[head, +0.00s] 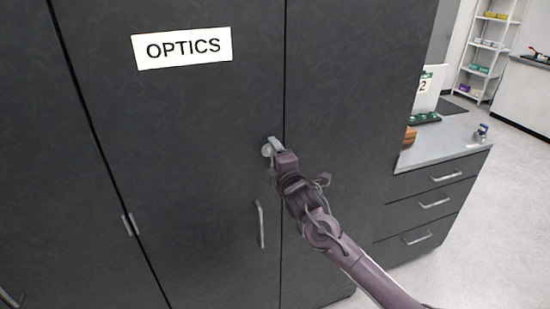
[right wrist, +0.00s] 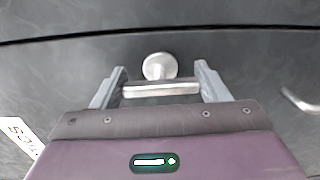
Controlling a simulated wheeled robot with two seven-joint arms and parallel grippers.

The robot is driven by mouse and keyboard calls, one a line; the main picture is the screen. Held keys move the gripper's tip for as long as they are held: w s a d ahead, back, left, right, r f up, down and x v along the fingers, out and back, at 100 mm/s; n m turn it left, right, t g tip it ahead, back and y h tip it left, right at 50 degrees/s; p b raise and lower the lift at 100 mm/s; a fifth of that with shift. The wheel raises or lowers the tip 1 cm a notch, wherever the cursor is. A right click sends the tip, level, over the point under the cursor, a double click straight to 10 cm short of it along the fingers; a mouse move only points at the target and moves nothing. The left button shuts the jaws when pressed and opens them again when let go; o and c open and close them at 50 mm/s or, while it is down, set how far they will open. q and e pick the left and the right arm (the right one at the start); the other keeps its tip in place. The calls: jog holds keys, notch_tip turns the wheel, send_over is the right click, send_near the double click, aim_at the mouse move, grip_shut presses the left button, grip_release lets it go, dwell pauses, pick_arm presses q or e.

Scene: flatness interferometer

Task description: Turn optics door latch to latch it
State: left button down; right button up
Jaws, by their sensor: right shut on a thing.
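The optics door (head: 190,150) is dark grey and bears a white OPTICS sign (head: 182,48). It looks flush with the panel to its right. The optics door latch (head: 266,150) is a small silver knob and lever near the door's right edge. In the right wrist view, the latch (right wrist: 160,88) shows a round base and a straight bar lying across the picture. My right gripper (head: 278,146) is at the latch, with a finger at each end of the bar in the right wrist view (right wrist: 160,74), shut on it. My left gripper is out of view.
A silver pull handle (head: 261,224) stands out from the door just below the latch. To the right is a grey counter (head: 440,146) with drawers and small items on it. Open floor (head: 495,210) lies beyond, with a shelf rack (head: 485,50) at the back.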

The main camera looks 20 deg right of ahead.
dwell(0.4)
jog(key=o, duration=1)
jog(key=shift+s+f, duration=0.15)
jog(key=shift+s, duration=0.15)
jog(key=shift+s+d+b, duration=0.1)
jog(key=shift+s+b, duration=1.3)
jog(key=shift+s, duration=2.2)
